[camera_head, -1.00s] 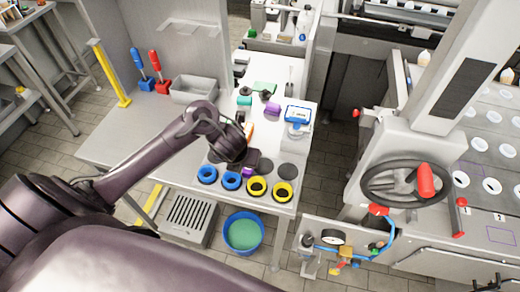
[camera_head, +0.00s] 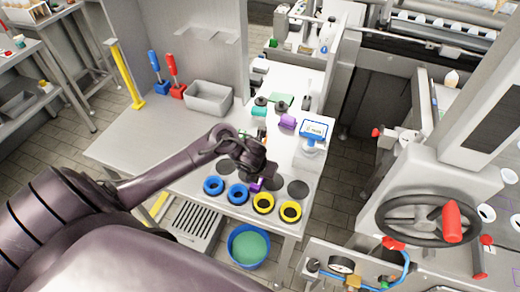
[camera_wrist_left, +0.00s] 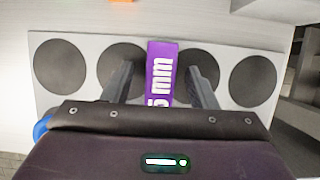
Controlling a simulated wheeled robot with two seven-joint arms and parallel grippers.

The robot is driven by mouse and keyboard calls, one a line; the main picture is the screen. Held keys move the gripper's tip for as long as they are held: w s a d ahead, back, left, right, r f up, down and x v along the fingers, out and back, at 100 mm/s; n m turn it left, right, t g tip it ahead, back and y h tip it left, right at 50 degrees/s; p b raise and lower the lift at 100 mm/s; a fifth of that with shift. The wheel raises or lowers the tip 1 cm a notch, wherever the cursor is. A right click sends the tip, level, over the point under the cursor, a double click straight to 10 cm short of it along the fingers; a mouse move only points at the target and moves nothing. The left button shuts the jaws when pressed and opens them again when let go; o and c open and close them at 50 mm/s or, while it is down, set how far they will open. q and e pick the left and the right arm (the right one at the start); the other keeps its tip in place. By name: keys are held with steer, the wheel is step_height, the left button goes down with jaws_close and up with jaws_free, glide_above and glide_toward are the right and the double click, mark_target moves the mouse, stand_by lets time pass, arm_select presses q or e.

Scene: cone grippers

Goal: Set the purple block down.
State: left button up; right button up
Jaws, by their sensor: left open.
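My left gripper (camera_wrist_left: 160,85) is open, with one finger on each side of the block and a visible gap to each. The block's near end is hidden by the gripper body. In the head view only a small part of the purple block (camera_head: 256,184) shows below my left gripper (camera_head: 258,178). My right gripper is not in view.
Behind are another purple item (camera_head: 288,121), a teal item (camera_head: 259,111) and a blue-and-white device (camera_head: 314,131). A grey bin (camera_head: 208,98) stands at the back left.

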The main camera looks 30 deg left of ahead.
arm_select(q)
steer(key=shift+s+r, duration=0.1)
steer(key=shift+c, duration=0.8)
steer(key=c, duration=1)
steer(key=shift+r, duration=0.1)
